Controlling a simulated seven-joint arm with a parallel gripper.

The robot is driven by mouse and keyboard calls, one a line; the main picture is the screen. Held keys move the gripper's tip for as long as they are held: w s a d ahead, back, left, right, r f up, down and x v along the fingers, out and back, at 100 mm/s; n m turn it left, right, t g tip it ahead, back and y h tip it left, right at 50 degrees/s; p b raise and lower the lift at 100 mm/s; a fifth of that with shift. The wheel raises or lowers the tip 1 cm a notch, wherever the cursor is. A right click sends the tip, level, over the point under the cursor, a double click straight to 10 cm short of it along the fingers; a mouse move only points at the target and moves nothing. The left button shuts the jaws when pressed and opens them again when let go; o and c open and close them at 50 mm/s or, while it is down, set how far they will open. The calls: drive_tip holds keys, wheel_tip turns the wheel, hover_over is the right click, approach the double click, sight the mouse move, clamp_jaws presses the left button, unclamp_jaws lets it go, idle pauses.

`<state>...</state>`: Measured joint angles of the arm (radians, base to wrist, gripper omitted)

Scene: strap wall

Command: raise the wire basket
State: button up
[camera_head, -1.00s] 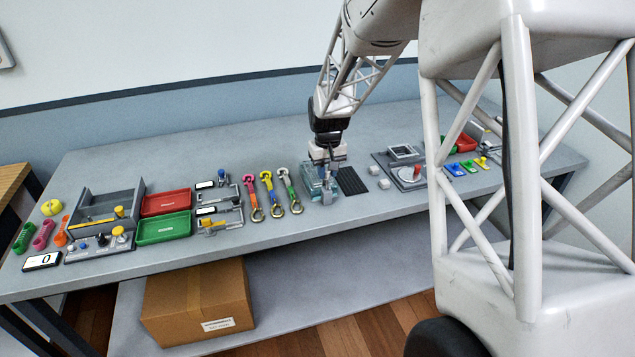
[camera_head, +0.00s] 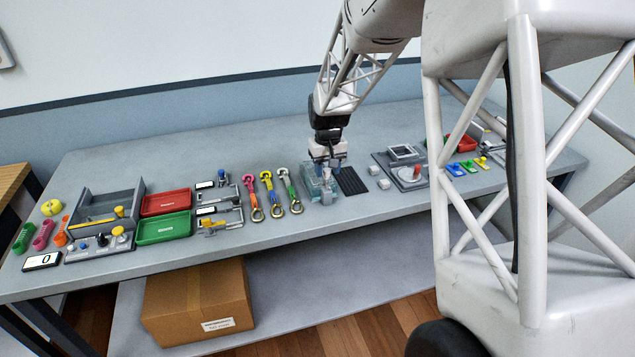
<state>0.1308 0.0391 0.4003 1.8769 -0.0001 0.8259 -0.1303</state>
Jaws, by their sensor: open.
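The wire basket (camera_head: 316,188) seems to be the small blue-green, see-through container at the middle of the table. It stands on the table top, left of a black ribbed mat. My gripper (camera_head: 328,172) points down directly over it, with the jaws open. The fingers partly cover the basket's back edge. I cannot tell whether they touch it, and nothing is visibly held. The basket's handle, if any, is too small to make out.
Three coloured straps with metal hooks (camera_head: 270,194) lie just left of the basket. The black mat (camera_head: 352,181) and two small white blocks (camera_head: 383,184) lie to the right. A red tray (camera_head: 165,202) and a green tray (camera_head: 163,228) are farther left. The table behind the straps is clear.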

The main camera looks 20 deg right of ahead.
drive_tip(key=shift+r, duration=2.7)
drive_tip(key=shift+r, duration=0.25)
drive_tip(key=c, duration=0.6)
drive_tip(key=shift+r, duration=2.75)
drive_tip(key=shift+c, duration=0.2)
